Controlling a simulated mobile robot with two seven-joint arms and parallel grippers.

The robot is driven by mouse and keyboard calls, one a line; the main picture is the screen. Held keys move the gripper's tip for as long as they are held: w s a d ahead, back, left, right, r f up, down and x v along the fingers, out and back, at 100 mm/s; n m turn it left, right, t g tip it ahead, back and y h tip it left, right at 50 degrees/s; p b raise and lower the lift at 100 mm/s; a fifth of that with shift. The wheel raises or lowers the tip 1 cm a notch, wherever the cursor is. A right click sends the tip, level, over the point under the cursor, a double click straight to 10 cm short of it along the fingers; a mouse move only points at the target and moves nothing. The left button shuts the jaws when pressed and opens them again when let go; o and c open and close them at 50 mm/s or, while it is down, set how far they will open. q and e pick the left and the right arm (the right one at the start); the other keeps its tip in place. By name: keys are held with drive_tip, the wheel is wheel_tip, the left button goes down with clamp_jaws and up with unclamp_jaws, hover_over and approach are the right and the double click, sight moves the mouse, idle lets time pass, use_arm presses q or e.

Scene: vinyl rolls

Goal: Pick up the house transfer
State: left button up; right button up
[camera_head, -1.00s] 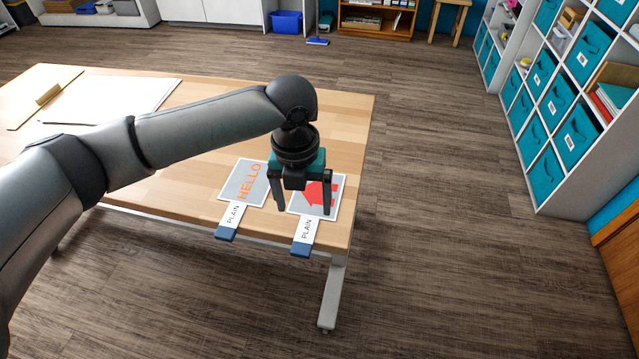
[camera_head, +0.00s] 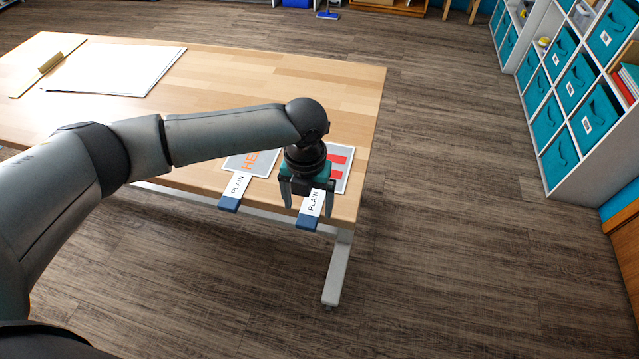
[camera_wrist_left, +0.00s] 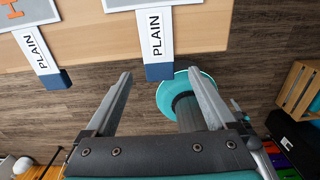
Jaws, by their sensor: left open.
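The house transfer (camera_head: 342,165) is a light sheet with a red shape, lying at the table's front right corner. Its white "PLAIN" tab with a blue end (camera_head: 309,222) sticks out past the front edge. My left gripper (camera_head: 308,208) is open and points down around the tab, hiding much of the sheet. In the left wrist view the tab (camera_wrist_left: 157,42) lies ahead between the two open fingertips (camera_wrist_left: 161,74), with nothing gripped. Whether the fingers are level with the tab I cannot tell. My right gripper is not in view.
A second transfer with orange "HELLO" lettering (camera_head: 250,163) lies just left, its tab (camera_head: 236,188) also overhanging. A shelf with teal bins (camera_head: 590,105) stands right.

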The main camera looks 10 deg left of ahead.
sight(308, 217)
use_arm(q)
wheel_tip(308, 217, down, 4)
drive_tip(key=shift+r+b, duration=0.1)
drive_tip(key=shift+b, duration=0.35)
drive_tip(key=shift+w, duration=0.1)
drive_tip(key=c, duration=1.4)
